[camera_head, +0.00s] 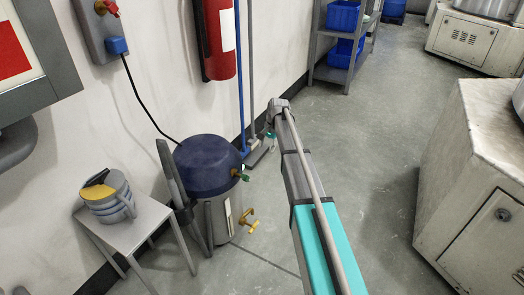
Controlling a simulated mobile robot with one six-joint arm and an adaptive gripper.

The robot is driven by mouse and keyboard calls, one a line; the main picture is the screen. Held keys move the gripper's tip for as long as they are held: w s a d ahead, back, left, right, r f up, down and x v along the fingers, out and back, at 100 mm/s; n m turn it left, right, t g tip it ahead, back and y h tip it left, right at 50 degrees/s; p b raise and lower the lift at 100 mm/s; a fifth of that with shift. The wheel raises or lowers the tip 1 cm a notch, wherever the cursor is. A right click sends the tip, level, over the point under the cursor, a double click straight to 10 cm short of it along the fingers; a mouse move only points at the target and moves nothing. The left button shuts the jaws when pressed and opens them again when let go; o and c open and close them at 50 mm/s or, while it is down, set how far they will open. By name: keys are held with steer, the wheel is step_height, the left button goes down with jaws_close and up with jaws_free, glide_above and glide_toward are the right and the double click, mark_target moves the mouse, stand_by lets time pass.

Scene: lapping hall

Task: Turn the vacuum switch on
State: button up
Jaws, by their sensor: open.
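A grey box (86,30) with a red rotary knob (107,7) is on the wall at the top left, cut by the frame's edge. A blue plug (116,46) sits below it, and a black cable runs down to a steel vessel with a dark blue dome (208,160). The vessel has a green fitting (241,173) and a brass tap (248,220). No label shows which part is the vacuum switch. My arm reaches up from the bottom middle. My gripper (261,151) seems to be the small grey end right of the vessel, open and apart from it and the box.
A small grey table (118,232) with a yellow-topped grey container (106,195) stands left of the vessel. A red fire extinguisher (215,38) and pipes are on the wall. A shelf (340,74) with blue bins stands behind. A worn cabinet (470,180) is at right; floor between is clear.

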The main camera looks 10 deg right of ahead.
steer(key=shift+w+d+f, duration=0.15)
steer(key=shift+w+d, duration=0.25)
steer(key=shift+d, duration=0.05)
steer(key=shift+s, duration=0.1)
steer(key=s+a+n+h, duration=0.1)
steer(key=s+a+n, duration=0.25)
steer(key=s, duration=1.35)
steer(key=s+a+n+h, duration=0.2)
steer(key=s+n, duration=0.3)
steer(key=s, duration=1.2)
step_height(320, 180, up, 32)
steer(key=p, duration=3.2)
steer(key=shift+s+d+r+p, duration=0.15)
steer(key=shift+s+r+p, duration=0.05)
steer(key=shift+s+p, duration=0.2)
